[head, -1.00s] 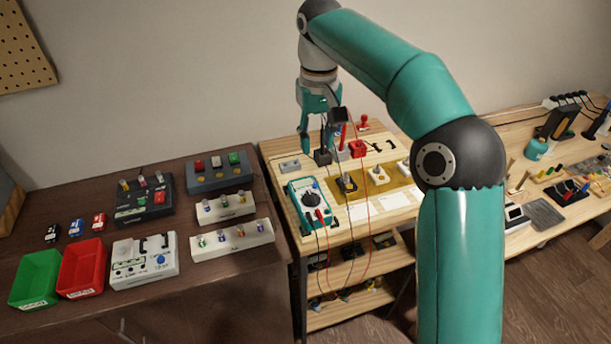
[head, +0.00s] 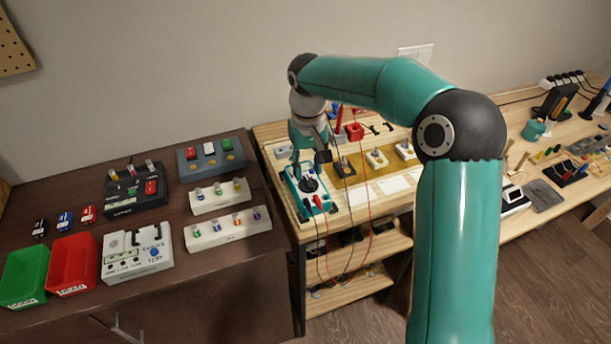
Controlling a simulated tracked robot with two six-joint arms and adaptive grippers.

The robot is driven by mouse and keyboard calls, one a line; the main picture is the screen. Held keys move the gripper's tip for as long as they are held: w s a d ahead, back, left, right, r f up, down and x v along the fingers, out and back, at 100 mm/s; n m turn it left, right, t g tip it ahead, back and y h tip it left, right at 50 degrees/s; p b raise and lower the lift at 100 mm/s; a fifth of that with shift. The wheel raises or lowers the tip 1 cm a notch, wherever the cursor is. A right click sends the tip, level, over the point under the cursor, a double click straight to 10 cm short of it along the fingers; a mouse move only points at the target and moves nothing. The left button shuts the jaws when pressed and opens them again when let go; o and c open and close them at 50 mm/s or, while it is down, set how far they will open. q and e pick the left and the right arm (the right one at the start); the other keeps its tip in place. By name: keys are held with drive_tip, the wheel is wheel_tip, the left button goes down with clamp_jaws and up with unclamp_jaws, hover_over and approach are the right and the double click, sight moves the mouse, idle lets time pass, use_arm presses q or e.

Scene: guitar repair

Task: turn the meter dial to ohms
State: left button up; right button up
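The meter (head: 322,204) is a teal-edged box with a pale face, lying on the light wooden bench. Its round black dial (head: 308,186) shows on the face, with a blue spot and red and black plugs near it. The dial's markings are too small to read. My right gripper (head: 309,166) points down over the meter's far part, just behind the dial in the picture. Its fingers are apart with nothing seen between them. I cannot tell whether a fingertip touches the meter. Part of the meter's far end is hidden by the gripper. My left gripper is out of view.
Red and black leads (head: 369,215) hang over the bench's front edge. A red block (head: 355,131) stands behind. The dark table (head: 225,262) at left holds bins and boxes.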

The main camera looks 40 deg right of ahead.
sight(308, 183)
drive_tip(key=shift+f, duration=1.45)
clamp_jaws()
drive_tip(key=shift+a, duration=0.1)
